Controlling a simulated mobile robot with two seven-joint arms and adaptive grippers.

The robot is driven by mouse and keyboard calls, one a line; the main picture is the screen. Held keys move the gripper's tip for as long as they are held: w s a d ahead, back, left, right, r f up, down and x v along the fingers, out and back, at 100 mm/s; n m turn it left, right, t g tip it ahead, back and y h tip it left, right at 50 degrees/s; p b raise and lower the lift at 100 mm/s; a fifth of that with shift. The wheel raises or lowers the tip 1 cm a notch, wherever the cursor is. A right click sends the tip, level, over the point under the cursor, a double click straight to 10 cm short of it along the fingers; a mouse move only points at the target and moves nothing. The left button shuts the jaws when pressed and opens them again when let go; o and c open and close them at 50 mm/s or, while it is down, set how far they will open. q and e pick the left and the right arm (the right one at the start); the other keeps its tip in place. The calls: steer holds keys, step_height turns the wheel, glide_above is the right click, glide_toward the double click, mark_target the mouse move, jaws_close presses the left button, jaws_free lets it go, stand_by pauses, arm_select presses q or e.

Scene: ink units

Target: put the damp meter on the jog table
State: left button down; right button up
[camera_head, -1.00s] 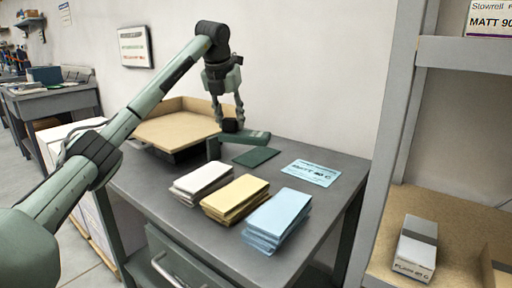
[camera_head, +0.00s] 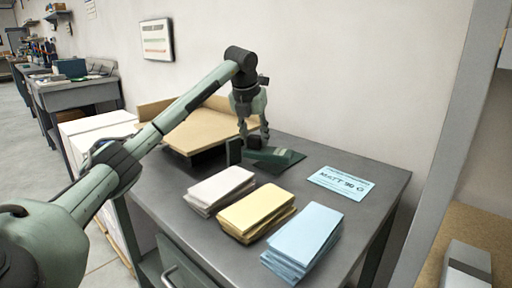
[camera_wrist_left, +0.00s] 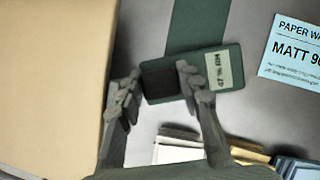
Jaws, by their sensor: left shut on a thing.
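The damp meter (camera_wrist_left: 190,74) is a flat green device with a dark screen and a pale "47% RH" label. My left gripper (camera_wrist_left: 160,95) is shut on its screen end, and in the head view the meter (camera_head: 271,153) overlaps the dark green mat (camera_head: 291,158). I cannot tell whether the meter clears the mat. The jog table (camera_head: 200,135) is a tan tilted board with raised walls, left of my left gripper (camera_head: 254,140); its tan surface also fills the left of the wrist view (camera_wrist_left: 50,80). My right gripper is out of view.
White, yellow and blue paper stacks (camera_head: 220,188) (camera_head: 257,210) (camera_head: 304,235) line the front of the grey worktable (camera_head: 375,205). A blue paper label (camera_head: 338,183) lies to the right. A dark upright block (camera_head: 235,151) stands between jog table and meter.

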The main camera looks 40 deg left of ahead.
mark_target(255, 146)
arm_select(q)
steer(key=shift+f, duration=1.4)
steer(key=shift+f, duration=0.15)
steer(key=c, duration=1.3)
jaws_free()
steer(key=v, duration=1.2)
